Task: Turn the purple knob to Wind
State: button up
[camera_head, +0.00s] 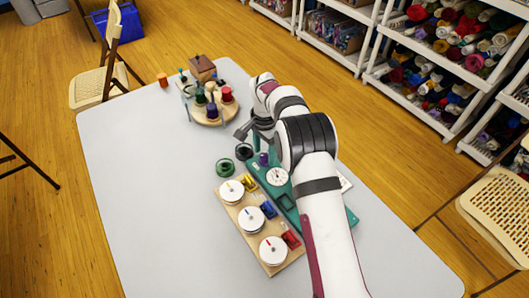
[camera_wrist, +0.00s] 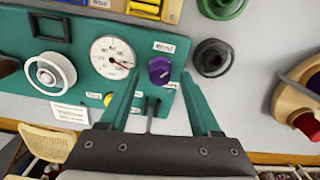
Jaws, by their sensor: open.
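The purple knob (camera_wrist: 159,70) sits on a teal panel (camera_wrist: 85,28), between a label reading "Wind" (camera_wrist: 164,47) above it and a second, unclear label (camera_wrist: 171,85) below right. Its pointer direction is too small to tell. My gripper (camera_wrist: 160,73) is open, its two teal fingers reaching toward the knob, one tip on either side of it. I cannot tell whether they touch it. In the head view the purple knob (camera_head: 264,159) stands at the panel's far end, and my gripper (camera_head: 257,131) is beside it, partly hidden by my arm.
On the panel are a round gauge (camera_wrist: 113,57), a white wheel (camera_wrist: 50,73) and a yellow button (camera_wrist: 108,99). A black spool (camera_wrist: 212,57) stands close to the right finger. A wooden board with white discs (camera_head: 250,217) lies beside the panel. The left tabletop is clear.

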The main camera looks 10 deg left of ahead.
jog(key=shift+f, duration=0.45)
grip_shut()
jog(key=shift+n, duration=0.4)
jog(key=n, duration=0.3)
jog(key=shift+n, duration=1.9)
